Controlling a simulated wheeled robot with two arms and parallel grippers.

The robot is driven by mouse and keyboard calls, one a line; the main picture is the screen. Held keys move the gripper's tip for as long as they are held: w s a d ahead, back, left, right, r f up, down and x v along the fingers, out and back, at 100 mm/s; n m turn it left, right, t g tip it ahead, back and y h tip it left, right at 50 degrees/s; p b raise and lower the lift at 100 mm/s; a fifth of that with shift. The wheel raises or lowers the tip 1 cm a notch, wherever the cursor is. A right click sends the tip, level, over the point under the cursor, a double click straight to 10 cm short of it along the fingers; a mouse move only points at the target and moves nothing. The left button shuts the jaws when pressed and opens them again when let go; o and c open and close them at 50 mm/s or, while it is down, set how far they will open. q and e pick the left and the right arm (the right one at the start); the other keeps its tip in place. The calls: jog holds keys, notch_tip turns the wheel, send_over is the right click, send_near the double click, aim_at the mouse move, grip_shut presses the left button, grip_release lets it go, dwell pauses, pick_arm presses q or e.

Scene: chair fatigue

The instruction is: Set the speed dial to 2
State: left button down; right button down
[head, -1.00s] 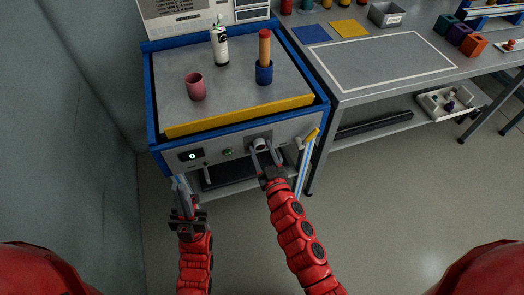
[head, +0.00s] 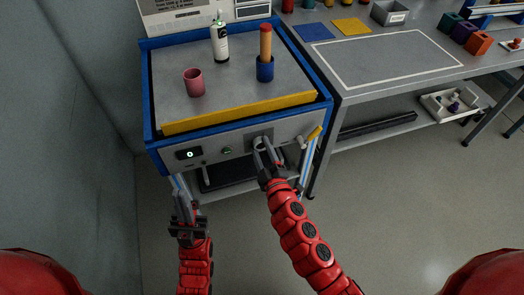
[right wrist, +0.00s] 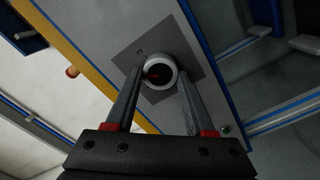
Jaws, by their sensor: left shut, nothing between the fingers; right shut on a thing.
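My left gripper (head: 180,190) is shut and empty, low in front of the machine's left side.
A pink cup (head: 194,83), a bottle (head: 220,42) and a blue holder (head: 265,69) stand on top. A workbench (head: 385,55) adjoins on the right.

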jog(key=shift+n, duration=0.3)
jog(key=shift+c, duration=1.3)
grip_release()
jog(key=shift+s, duration=0.15)
jog(key=b+v, duration=0.2)
jog(key=v, duration=1.5)
